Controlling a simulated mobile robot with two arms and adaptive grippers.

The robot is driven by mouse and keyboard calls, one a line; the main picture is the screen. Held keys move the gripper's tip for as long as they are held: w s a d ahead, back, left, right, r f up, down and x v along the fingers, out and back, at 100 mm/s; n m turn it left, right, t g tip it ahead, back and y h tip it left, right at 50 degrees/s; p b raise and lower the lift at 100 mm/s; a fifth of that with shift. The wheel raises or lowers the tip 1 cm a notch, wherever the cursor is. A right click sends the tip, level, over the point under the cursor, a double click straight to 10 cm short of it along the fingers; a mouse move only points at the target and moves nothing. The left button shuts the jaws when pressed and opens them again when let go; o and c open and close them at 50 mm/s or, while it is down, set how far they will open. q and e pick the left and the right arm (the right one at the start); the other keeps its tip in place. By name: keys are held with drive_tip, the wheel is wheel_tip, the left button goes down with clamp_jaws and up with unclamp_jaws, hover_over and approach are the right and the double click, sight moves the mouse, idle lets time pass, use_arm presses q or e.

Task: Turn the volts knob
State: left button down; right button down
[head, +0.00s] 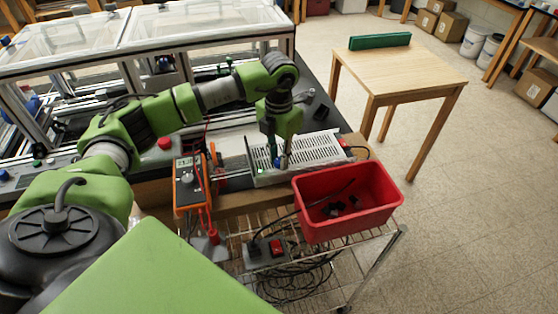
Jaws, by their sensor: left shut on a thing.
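A silver bench power supply (322,148) with a slotted top lies on the cart top, its front panel towards me. My left gripper (275,160) points down at the front edge of the supply, left of its middle. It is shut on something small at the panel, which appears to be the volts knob. The fingers hide most of it, so its marking and angle cannot be read. A small blue part and a green spot show at the fingertips. My right gripper is out of view.
An orange multimeter (188,185) stands left of the supply, with red leads near it. A red bin (318,222) with dark items sits close in front on the right. A power strip (267,252) and cables lie below. The framed enclosure (205,49) stands behind my left arm.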

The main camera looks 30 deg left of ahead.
use_arm(q)
drive_tip(key=n+b, duration=0.1)
drive_tip(key=n, duration=0.3)
drive_tip(key=shift+w+r, duration=0.1)
drive_tip(key=shift+r+n+b, duration=0.1)
drive_tip(key=shift+n+b, duration=0.45)
drive_tip(key=shift+n, duration=0.75)
drive_tip(key=c, duration=1.8)
unclamp_jaws()
drive_tip(key=shift+c, duration=0.2)
wheel_tip(320, 180, up, 12)
